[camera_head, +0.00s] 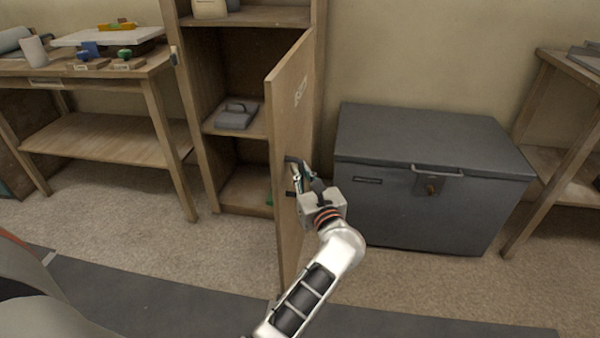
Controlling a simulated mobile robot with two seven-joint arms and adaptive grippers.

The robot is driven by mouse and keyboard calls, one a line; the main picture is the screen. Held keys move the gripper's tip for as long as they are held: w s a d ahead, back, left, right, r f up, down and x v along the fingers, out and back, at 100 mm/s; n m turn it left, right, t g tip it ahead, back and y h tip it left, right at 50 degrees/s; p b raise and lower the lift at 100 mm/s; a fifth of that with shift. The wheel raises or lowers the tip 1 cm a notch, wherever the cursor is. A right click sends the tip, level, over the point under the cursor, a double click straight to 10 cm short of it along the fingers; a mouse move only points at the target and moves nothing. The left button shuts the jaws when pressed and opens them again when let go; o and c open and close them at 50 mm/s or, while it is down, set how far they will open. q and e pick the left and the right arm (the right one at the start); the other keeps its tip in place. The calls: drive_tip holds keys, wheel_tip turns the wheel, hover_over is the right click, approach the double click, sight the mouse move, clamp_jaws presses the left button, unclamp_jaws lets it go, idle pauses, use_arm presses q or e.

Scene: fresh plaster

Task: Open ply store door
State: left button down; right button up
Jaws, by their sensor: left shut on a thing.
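The ply store door (290,120) is a light plywood panel with a small white label, on a tall wooden cupboard (196,110). It stands swung well out from the cupboard, hinged at the right side, and its edge points towards me. My left gripper (298,174) is at the door's right-hand face, shut on the dark door handle (291,159). The fingers hide part of the handle. My right gripper is not in view.
A grey lidded chest (430,190) stands right of the door, close to my left gripper. Inside the cupboard, a grey trowel-like tool (236,115) lies on a shelf. A wooden workbench (100,150) stands at left, another table (570,70) at right.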

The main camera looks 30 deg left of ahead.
use_arm(q)
drive_tip(key=shift+w+d+f, duration=0.1)
drive_tip(key=shift+d, duration=0.15)
idle(0.4)
drive_tip(key=c, duration=2.1)
unclamp_jaws()
